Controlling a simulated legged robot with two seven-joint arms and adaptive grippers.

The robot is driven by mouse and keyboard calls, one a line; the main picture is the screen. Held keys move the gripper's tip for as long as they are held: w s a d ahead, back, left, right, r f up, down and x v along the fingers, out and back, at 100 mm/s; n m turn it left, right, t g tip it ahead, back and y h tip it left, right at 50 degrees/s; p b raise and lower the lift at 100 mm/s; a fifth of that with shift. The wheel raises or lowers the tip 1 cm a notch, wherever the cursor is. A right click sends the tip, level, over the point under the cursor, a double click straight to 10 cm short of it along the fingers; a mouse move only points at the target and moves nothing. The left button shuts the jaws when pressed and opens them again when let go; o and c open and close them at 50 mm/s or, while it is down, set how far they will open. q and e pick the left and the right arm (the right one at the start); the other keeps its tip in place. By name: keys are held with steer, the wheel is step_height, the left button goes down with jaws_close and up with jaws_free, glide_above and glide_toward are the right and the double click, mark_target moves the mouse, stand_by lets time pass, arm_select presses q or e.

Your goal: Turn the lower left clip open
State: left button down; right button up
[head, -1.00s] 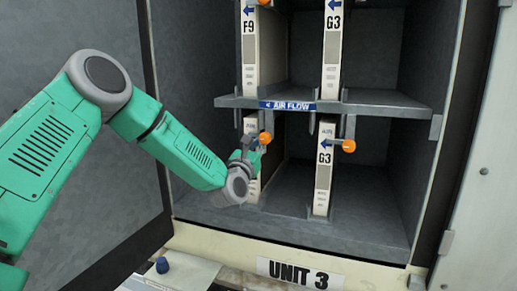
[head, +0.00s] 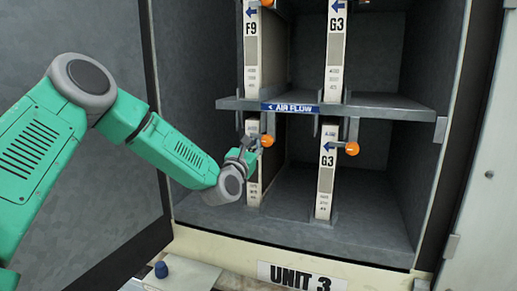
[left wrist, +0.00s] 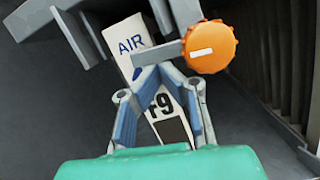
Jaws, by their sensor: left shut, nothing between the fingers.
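The lower left clip (head: 267,141) has an orange knob and sits at the top of the lower left filter (head: 253,190). In the left wrist view the orange knob (left wrist: 211,46) carries a white mark, and a grey bar (left wrist: 158,52) runs left from it across the filter's white front. My left gripper (head: 252,146) is beside the knob, on its left. In the left wrist view its fingers (left wrist: 158,72) meet just below the bar, empty and shut. I cannot tell if they touch the clip. My right gripper is not in view.
Another orange clip (head: 351,148) is on the lower right filter (head: 326,180). The shelf with the AIR FLOW label (head: 290,107) lies just above my gripper. The cabinet's left panel (head: 75,60) stands beside my arm. The lower bay's right side (head: 375,170) is free.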

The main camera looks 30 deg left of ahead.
arm_select(q)
step_height(320, 180, up, 3)
steer(key=m+h, duration=0.1)
steer(key=m, duration=0.2)
steer(key=m+h, duration=0.1)
steer(key=m, duration=0.3)
steer(key=shift+f+h+b, duration=0.2)
steer(key=shift+h+b, duration=0.1)
steer(key=shift+a+r+m, duration=0.1)
steer(key=shift+m, duration=0.5)
steer(key=shift+a+m, duration=0.3)
steer(key=shift+a, duration=0.15)
steer(key=shift+d+r, duration=0.1)
steer(key=shift+d, duration=0.4)
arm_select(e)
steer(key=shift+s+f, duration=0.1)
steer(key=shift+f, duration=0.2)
arm_select(q)
steer(key=shift+a, duration=0.15)
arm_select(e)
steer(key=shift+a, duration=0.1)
